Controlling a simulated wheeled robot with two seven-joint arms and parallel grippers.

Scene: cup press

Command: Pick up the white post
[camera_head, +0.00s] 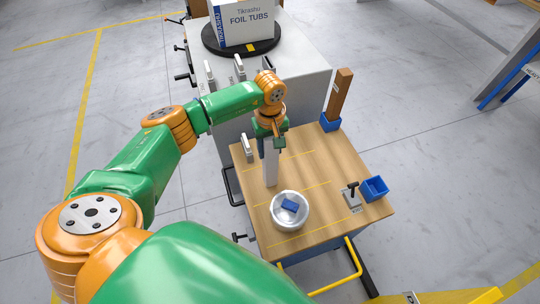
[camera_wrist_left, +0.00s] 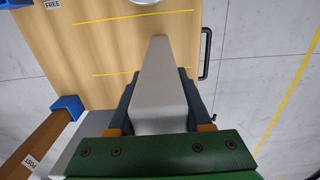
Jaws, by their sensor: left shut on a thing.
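The white post (camera_head: 270,163) is a long pale block hanging upright from my left gripper (camera_head: 268,140), over the left part of the wooden table (camera_head: 322,200). In the left wrist view the post (camera_wrist_left: 160,85) runs away from me between the two dark fingers of the left gripper (camera_wrist_left: 160,100), which are shut on it. I cannot tell whether its lower end touches the table. My right gripper is not in view.
A bowl (camera_head: 290,222) with a blue piece inside stands just in front of the post. A brown post (camera_head: 339,95) stands in a blue socket at the table's back right corner. A blue bin (camera_head: 374,189) sits at the right edge. A grey bench (camera_head: 300,60) with a foil-tub box is behind.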

